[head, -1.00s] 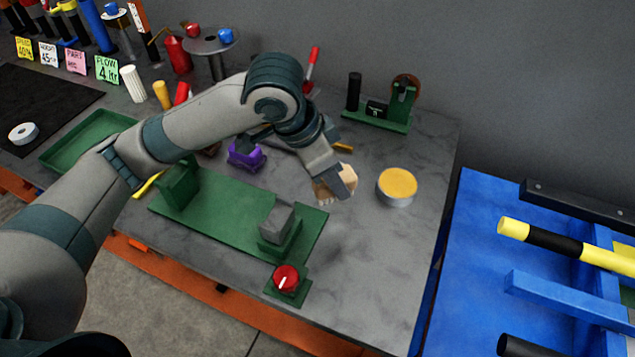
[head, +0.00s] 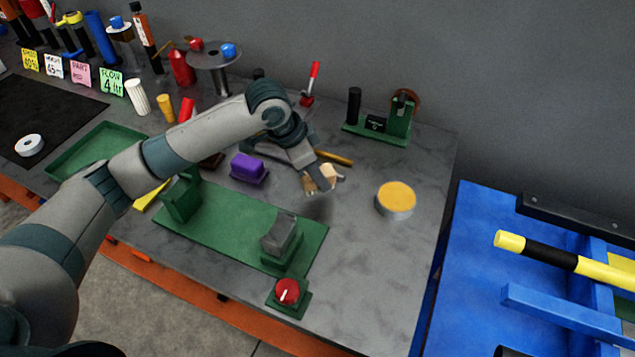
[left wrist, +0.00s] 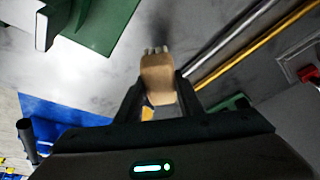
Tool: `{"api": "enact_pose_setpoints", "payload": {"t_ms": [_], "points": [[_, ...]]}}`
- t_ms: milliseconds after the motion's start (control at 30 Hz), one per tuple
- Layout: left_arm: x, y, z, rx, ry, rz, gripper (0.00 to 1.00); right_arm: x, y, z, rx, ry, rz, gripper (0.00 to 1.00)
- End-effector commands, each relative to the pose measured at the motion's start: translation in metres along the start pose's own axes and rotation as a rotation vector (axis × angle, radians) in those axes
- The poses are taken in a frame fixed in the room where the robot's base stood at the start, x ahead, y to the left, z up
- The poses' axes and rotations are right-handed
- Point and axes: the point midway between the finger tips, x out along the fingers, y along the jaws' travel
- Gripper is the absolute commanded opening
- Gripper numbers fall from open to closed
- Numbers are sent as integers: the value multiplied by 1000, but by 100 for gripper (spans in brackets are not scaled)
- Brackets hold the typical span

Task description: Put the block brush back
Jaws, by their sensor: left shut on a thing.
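The block brush (head: 333,173) has a tan wooden block and pale bristles. My left gripper (head: 318,186) is shut on it and holds it above the grey bench, between the green fixture and the round yellow-topped tin. In the left wrist view the brush (left wrist: 157,78) sits between the two dark fingers of the gripper (left wrist: 158,92), its bristles pointing away from the camera. Part of the brush is hidden by the fingers in the head view. My right gripper is not in view.
The green fixture (head: 225,222) with a grey block and red knob (head: 287,291) lies in front. A yellow-topped tin (head: 396,199) stands right, a purple block (head: 248,167) left. A green stand (head: 398,125) is behind. Bare bench (head: 365,265) lies front right.

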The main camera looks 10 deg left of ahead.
Motion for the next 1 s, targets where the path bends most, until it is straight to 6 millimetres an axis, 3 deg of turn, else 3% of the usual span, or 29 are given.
{"api": "enact_pose_setpoints", "payload": {"t_ms": [300,667,1000], "points": [[3,1,1,-1,-1,1,16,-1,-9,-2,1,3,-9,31],[35,1,15,-1,0,0,16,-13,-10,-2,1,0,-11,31],[38,1,16,0,0,0,16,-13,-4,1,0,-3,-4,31]]}}
